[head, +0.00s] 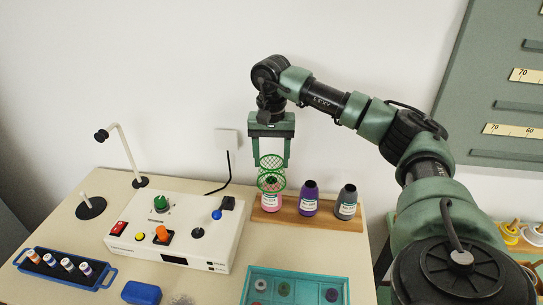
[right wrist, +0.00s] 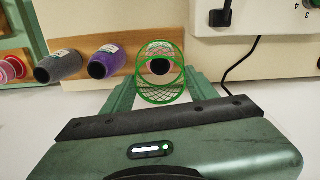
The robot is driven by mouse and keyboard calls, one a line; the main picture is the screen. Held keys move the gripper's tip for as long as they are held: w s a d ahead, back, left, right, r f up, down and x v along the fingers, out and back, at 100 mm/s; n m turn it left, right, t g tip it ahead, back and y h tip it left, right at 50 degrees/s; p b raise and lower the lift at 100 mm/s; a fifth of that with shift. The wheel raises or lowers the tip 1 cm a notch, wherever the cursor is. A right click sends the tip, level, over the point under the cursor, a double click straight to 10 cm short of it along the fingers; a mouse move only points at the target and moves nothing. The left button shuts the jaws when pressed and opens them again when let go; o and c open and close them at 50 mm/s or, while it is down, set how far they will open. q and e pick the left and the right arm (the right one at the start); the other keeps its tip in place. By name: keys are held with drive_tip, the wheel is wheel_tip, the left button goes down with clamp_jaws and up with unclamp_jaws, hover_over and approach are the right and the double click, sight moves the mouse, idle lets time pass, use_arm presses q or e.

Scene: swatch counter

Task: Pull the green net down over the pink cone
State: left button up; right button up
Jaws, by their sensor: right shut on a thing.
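The green net (head: 271,160) is an open mesh tube with a ring at each end. My right gripper (head: 270,164) is shut on it, one finger on each side, above the wooden rack. The pink cone (head: 271,202) stands upright in the rack directly below, with a white label and a dark top. In the head view the net's lower ring overlaps the cone's top. In the right wrist view the net (right wrist: 160,92) shows the dark tip (right wrist: 160,67) through its opening. I cannot tell whether the ring is around the tip or just above it. My left gripper is out of view.
A purple cone (head: 309,199) and a grey cone (head: 346,203) stand right of the pink one in the wooden rack (head: 328,218). A white control box (head: 190,225) with knobs is close on the left. A teal tray (head: 262,272) lies in front.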

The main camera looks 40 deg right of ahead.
drive_tip(key=shift+f+b, duration=2.15)
drive_tip(key=shift+f, duration=1.75)
drive_tip(key=o, duration=1.8)
wheel_tip(320, 180, up, 8)
drive_tip(key=shift+f+b, duration=0.1)
drive_tip(key=shift+b, duration=0.4)
